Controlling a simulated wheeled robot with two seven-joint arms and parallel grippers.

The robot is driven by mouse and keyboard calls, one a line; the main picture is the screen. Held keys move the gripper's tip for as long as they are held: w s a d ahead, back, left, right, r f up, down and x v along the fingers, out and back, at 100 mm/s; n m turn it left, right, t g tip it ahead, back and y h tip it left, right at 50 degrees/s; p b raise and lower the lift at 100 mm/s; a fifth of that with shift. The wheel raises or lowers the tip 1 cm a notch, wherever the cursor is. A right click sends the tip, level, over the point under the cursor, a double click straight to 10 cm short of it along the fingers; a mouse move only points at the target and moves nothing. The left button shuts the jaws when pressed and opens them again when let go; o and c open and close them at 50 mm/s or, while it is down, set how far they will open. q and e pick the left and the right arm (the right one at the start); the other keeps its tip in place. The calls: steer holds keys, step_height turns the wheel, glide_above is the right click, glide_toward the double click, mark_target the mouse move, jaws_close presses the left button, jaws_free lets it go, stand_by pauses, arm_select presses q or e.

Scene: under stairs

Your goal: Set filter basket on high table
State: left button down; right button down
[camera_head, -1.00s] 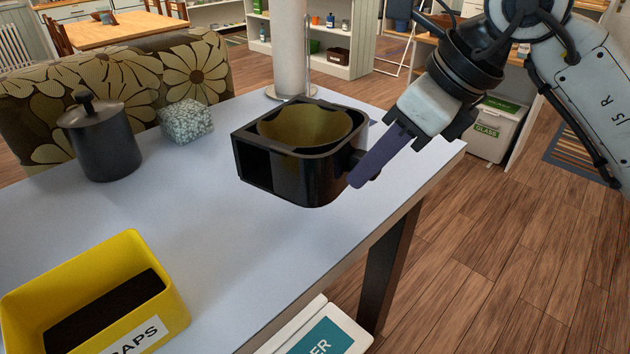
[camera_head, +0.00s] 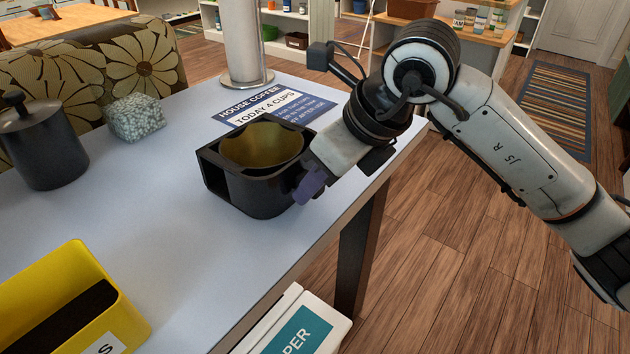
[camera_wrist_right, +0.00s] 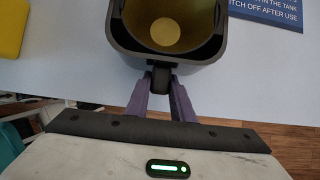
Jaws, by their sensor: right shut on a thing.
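The black filter basket (camera_head: 256,190), with a brownish-gold inside, is on or just above the pale high table (camera_head: 215,275) near its right edge. I cannot tell whether its base touches the top. My right gripper (camera_head: 308,186) has purple fingers and reaches the basket from the right. In the right wrist view its fingers (camera_wrist_right: 162,98) are shut on the handle of the basket (camera_wrist_right: 208,52). The basket looks upright. My left gripper is not in view.
A yellow scraps bin (camera_head: 120,305) is at the front left. A dark lidded canister (camera_head: 40,145) and a grey speckled block (camera_head: 135,117) stand at the left. A paper bin (camera_head: 305,330) is below the table.

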steer(key=c, duration=1.5)
jaws_free()
steer(key=shift+c, duration=0.2)
steer(key=v, duration=1.2)
